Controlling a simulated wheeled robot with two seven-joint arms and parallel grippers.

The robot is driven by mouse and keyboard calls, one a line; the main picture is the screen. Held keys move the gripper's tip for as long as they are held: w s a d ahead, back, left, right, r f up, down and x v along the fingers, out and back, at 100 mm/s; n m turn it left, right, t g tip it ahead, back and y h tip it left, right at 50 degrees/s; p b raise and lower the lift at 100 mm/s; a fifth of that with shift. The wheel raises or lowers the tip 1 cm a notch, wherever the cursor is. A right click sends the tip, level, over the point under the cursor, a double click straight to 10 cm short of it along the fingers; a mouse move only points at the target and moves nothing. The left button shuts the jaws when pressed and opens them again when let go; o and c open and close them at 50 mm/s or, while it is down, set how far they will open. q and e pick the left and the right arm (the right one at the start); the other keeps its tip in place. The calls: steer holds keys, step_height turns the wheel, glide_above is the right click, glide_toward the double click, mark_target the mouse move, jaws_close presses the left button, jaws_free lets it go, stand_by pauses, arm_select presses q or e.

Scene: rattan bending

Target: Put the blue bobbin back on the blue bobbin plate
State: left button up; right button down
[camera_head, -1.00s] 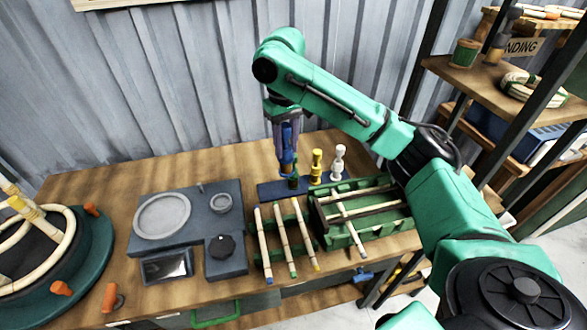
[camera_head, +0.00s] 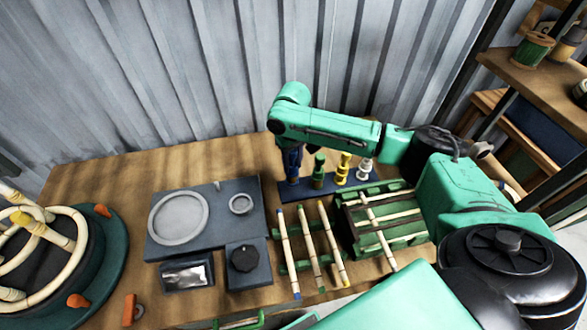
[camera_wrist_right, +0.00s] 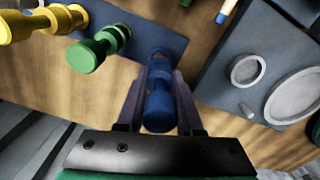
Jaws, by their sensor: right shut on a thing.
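My right gripper (camera_head: 292,170) is shut on the blue bobbin, whose body (camera_wrist_right: 158,108) shows between the fingers in the right wrist view. The head view shows it upright and low over the left end of the dark blue board (camera_head: 286,192), which bears the bobbin places. I cannot tell whether its base touches the board. The blue plate beneath it is mostly hidden by bobbin and gripper. A green bobbin (camera_head: 319,170), a yellow bobbin (camera_head: 343,168) and a white bobbin (camera_head: 364,170) stand in a row to the right. My left gripper is not in view.
A grey fixture with a round dish (camera_head: 180,218) and black knob (camera_head: 244,258) lies left of the board. Rattan sticks (camera_head: 311,247) and a green rack (camera_head: 400,240) lie in front. A bending wheel (camera_head: 100,265) is far left. The back-left worktop (camera_head: 130,180) is clear.

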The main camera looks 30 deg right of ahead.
mark_target(293, 173)
steer(key=f, duration=0.3)
steer(key=shift+s, duration=0.2)
steer(key=shift+s+f, duration=0.1)
steer(key=shift+f, duration=0.45)
steer(key=c, duration=0.6)
jaws_free()
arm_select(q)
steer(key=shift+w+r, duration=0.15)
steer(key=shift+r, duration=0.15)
arm_select(e)
steer(key=shift+o, duration=0.2)
steer(key=shift+r, duration=0.2)
step_height(293, 173, up, 12)
steer(key=shift+b, duration=0.6)
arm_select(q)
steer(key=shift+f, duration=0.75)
